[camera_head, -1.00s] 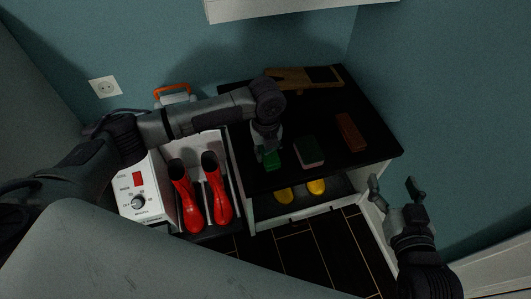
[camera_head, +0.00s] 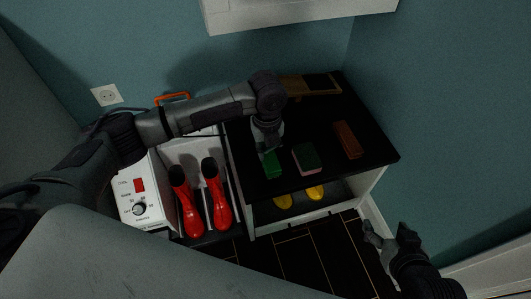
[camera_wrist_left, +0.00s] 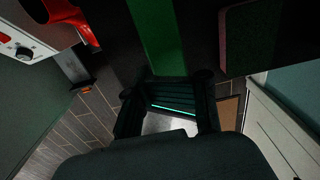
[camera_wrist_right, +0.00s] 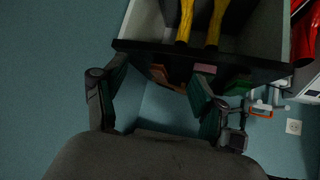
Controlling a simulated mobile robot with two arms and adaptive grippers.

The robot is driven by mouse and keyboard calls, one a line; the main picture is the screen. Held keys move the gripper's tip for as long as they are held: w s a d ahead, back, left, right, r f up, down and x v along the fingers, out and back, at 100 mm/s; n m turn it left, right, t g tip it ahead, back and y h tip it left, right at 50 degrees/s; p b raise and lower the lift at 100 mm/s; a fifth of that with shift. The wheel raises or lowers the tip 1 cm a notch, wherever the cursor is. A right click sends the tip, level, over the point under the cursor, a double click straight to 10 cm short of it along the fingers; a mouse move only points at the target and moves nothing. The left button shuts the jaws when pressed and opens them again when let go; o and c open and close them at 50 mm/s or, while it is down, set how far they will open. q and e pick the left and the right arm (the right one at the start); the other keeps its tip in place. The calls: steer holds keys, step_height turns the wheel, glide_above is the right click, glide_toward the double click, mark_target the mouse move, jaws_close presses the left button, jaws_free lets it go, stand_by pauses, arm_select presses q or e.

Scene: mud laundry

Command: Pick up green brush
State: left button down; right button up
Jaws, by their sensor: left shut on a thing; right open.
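The green brush (camera_head: 272,166) is a small green block on the black top of the cabinet (camera_head: 320,120), near its left front part. My left gripper (camera_head: 268,150) reaches down onto it from above and is shut on it. In the left wrist view the green brush (camera_wrist_left: 160,45) runs up from between the fingers of the left gripper (camera_wrist_left: 170,90). Whether it is clear of the top I cannot tell. My right gripper (camera_head: 387,238) is open and empty, low at the right of the cabinet; its fingers also show in the right wrist view (camera_wrist_right: 155,95).
A green and pink block (camera_head: 306,158) and a brown brush (camera_head: 348,140) lie right of the green brush. A wooden board (camera_head: 305,86) lies behind. Yellow boots (camera_head: 314,192) stand below; red boots (camera_head: 216,197) and a white control box (camera_head: 143,200) are left.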

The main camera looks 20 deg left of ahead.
arm_select(q)
steer(key=d+r+p, duration=0.2)
steer(key=d+r, duration=0.4)
steer(key=d, duration=0.5)
steer(key=shift+w+d+r, duration=0.2)
steer(key=shift+w+r, duration=0.05)
arm_select(e)
steer(key=s+d+f+g+h, duration=0.1)
steer(key=s+d+f+g, duration=0.2)
steer(key=s+g, duration=0.3)
steer(key=shift+s+d+f+h, duration=0.15)
steer(key=shift+s+f+h, duration=0.15)
steer(key=shift+s, duration=1.75)
arm_select(q)
steer(key=shift+c, duration=1.9)
jaws_free()
